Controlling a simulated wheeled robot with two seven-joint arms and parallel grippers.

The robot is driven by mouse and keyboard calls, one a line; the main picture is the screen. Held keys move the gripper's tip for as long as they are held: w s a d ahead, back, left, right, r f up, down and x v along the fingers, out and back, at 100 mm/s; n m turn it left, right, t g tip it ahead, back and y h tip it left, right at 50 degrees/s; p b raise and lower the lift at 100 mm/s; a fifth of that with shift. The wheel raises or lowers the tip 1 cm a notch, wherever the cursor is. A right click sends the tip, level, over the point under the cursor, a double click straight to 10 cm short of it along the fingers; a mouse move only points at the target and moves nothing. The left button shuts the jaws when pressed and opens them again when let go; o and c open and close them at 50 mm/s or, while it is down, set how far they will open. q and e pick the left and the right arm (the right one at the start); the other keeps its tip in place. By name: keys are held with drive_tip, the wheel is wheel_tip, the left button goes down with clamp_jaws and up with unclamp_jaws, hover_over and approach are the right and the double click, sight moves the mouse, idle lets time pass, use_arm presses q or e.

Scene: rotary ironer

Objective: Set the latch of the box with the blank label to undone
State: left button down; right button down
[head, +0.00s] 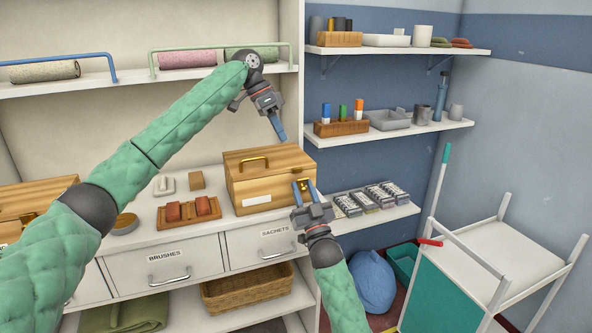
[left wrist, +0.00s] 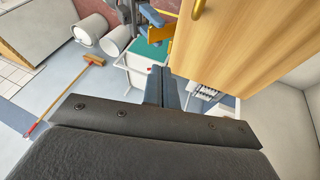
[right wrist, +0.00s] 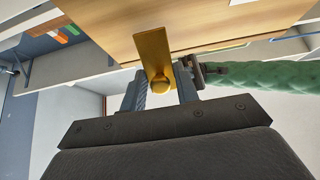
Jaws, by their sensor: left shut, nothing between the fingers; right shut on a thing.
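The wooden box with the blank label (head: 265,172) stands shut on the counter, with a brass handle on its lid. Its blank white label (head: 257,200) is on the front. The brass latch (head: 305,183) is near the box's right end; it shows as a plate with a round knob in the right wrist view (right wrist: 153,52). My right gripper (head: 304,189) is shut on the latch knob (right wrist: 162,84), with one finger on each side. My left gripper (head: 281,134) is shut and empty, above the box's right part. It also shows in the left wrist view (left wrist: 162,75).
A second wooden box (head: 40,200) stands at the left, partly hidden by my left arm. A brown tray with red blocks (head: 190,216) lies left of the box. A white trolley (head: 510,250) stands at the right.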

sight(298, 184)
use_arm(q)
drive_tip(key=x, duration=0.2)
drive_tip(key=shift+a+f, duration=0.15)
drive_tip(key=shift+f, duration=0.2)
drive_tip(key=x, duration=0.9)
drive_tip(key=shift+s+a, duration=0.15)
drive_tip(key=shift+s, duration=0.05)
drive_tip(key=shift+f+y, duration=0.1)
drive_tip(key=shift+y, duration=0.2)
drive_tip(key=shift+s+d+f, duration=0.25)
drive_tip(key=shift+s+f, duration=0.15)
drive_tip(key=shift+s, duration=0.2)
use_arm(e)
drive_tip(key=c, duration=1.4)
unclamp_jaws()
drive_tip(key=shift+c, duration=0.2)
use_arm(q)
drive_tip(key=shift+w, duration=0.1)
drive_tip(key=shift+r, duration=0.1)
use_arm(e)
drive_tip(key=shift+f, duration=0.1)
